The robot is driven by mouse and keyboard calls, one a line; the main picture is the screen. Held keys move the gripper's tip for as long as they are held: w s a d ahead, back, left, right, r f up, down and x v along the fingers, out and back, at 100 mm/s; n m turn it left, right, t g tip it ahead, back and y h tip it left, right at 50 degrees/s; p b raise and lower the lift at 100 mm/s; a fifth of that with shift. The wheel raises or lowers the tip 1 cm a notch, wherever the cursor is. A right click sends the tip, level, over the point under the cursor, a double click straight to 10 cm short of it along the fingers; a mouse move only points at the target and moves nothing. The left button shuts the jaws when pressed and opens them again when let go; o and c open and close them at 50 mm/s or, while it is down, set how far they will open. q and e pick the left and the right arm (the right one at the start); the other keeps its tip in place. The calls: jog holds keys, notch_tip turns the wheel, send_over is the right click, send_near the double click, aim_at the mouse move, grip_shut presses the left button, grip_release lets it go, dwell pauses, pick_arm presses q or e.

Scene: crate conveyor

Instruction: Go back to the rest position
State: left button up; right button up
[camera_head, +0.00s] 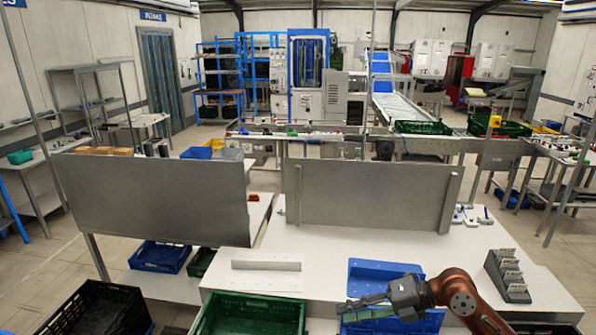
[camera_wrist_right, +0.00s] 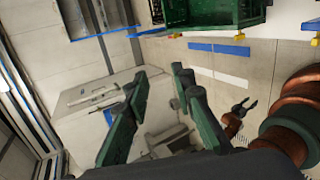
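My right gripper (camera_head: 362,303) is in the lower right of the head view, pointing left over the blue bin on the near side of the white table. In the right wrist view my right gripper (camera_wrist_right: 158,92) shows its two green-dark fingers spread apart with nothing between them. My left gripper is outside the head view. A small dark gripper on a copper-coloured arm, which appears to be my left gripper (camera_wrist_right: 242,108), shows in the right wrist view with its fingers apart and empty.
A white table (camera_head: 340,250) with upright grey panels (camera_head: 370,195) stands ahead. A blue bin (camera_head: 385,270) is by the right gripper. A green crate (camera_head: 248,312) and a black crate (camera_head: 100,308) stand low in front. A grey stepped holder (camera_head: 507,275) is at right.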

jog(key=s+d+f+m+t+h, duration=0.1)
jog(key=s+d+f+m+h, duration=0.15)
jog(key=f+m, duration=0.55)
jog(key=s+d+f+m+t+h, duration=0.1)
jog(key=s+d+f+m, duration=0.2)
jog(key=f, duration=0.9)
jog(key=s+d+f+m+t+h, duration=0.1)
jog(key=s+f+m+h, duration=0.1)
jog(key=s+f+m, duration=0.6)
jog(key=s+d+f+m+g+h, duration=0.1)
jog(key=s+d+f+m+h, duration=0.4)
jog(key=s+d+m, duration=0.4)
jog(key=s+d+f+m+g+h, duration=0.1)
jog(key=s+d+f+m+h, duration=0.2)
jog(key=s+d+f+m, duration=0.55)
jog(key=s+a+f+n+g+b, duration=0.2)
jog(key=f+b, duration=0.7)
jog(key=f, duration=2.6)
pick_arm(q)
jog(key=s+f+b, duration=0.4)
jog(key=f+b, duration=0.3)
jog(key=f, duration=1)
jog(key=shift+g+b, duration=0.4)
pick_arm(e)
jog(key=s+a+f+y, duration=0.1)
jog(key=s+f, duration=2.2)
jog(key=f, duration=0.3)
jog(key=shift+s+a+f+n+g, duration=0.2)
jog(key=shift+s+f+n+g, duration=0.1)
jog(key=shift+n+g, duration=0.1)
